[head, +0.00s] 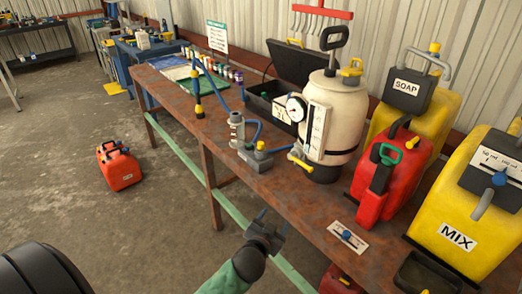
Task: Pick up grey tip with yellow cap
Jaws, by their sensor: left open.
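A small grey fitting with a yellow cap (261,147) sits on the rusty workbench (190,112), beside a grey metal cylinder (237,130). Farther back, an upright dark nozzle with a yellow band (197,100) stands on the bench with a blue hose at its top. I cannot tell for sure which one is the grey tip. My left gripper (268,218) is open and empty in front of the bench's front edge, nearer to me than the grey fitting and apart from it. My right gripper is out of view.
A cream pressure sprayer (340,112) with a gauge stands right of the fitting. Red (410,150) and yellow (450,205) jugs crowd the bench's right. A green rail (180,150) runs below the bench front. A red can (120,168) stands on the open floor at left.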

